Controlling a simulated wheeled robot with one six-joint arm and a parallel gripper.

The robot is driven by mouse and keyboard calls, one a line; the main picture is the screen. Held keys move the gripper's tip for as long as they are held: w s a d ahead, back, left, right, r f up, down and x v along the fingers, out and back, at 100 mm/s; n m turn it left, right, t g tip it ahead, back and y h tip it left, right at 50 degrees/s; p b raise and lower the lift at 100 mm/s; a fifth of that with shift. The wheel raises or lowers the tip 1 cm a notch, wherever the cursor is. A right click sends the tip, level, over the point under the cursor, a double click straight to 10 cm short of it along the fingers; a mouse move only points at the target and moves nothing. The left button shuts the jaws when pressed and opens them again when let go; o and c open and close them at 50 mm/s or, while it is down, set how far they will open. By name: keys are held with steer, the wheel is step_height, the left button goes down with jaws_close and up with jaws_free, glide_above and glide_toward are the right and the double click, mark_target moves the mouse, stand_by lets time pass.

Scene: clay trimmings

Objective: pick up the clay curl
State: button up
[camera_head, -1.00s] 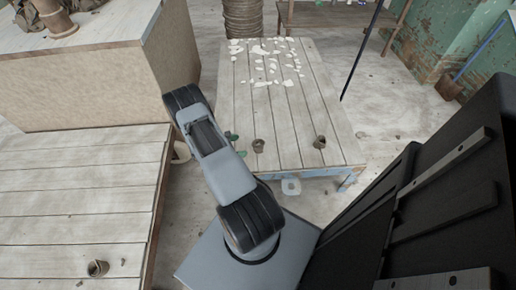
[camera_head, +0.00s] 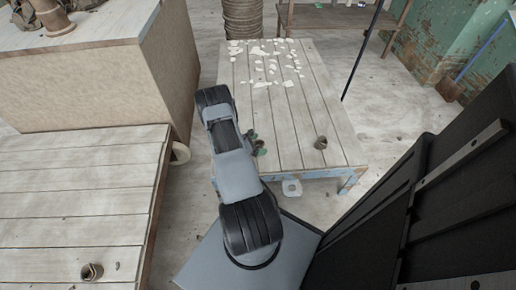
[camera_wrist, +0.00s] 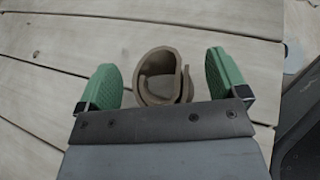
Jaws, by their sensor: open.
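A brown clay curl (camera_wrist: 163,78), a rolled open strip, stands on the pale plank table in the wrist view. It lies between the two green fingertips of my gripper (camera_wrist: 164,82), with a visible gap on each side. My gripper is open. I cannot tell whether the fingers are level with the curl or still above it. In the head view my green fingertips (camera_head: 256,144) are over the left part of the plank table (camera_head: 296,110), and the arm mostly hides the curl there.
Another brown curl (camera_head: 320,143) stands to the right on the same table. White scraps (camera_head: 262,50) lie at its far end. A further curl (camera_head: 92,271) sits on the left bench (camera_head: 75,200). A large block (camera_head: 95,85) stands at the left.

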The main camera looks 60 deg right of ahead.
steer(key=c, duration=1)
steer(key=shift+r, duration=0.1)
steer(key=shift+c, duration=0.2)
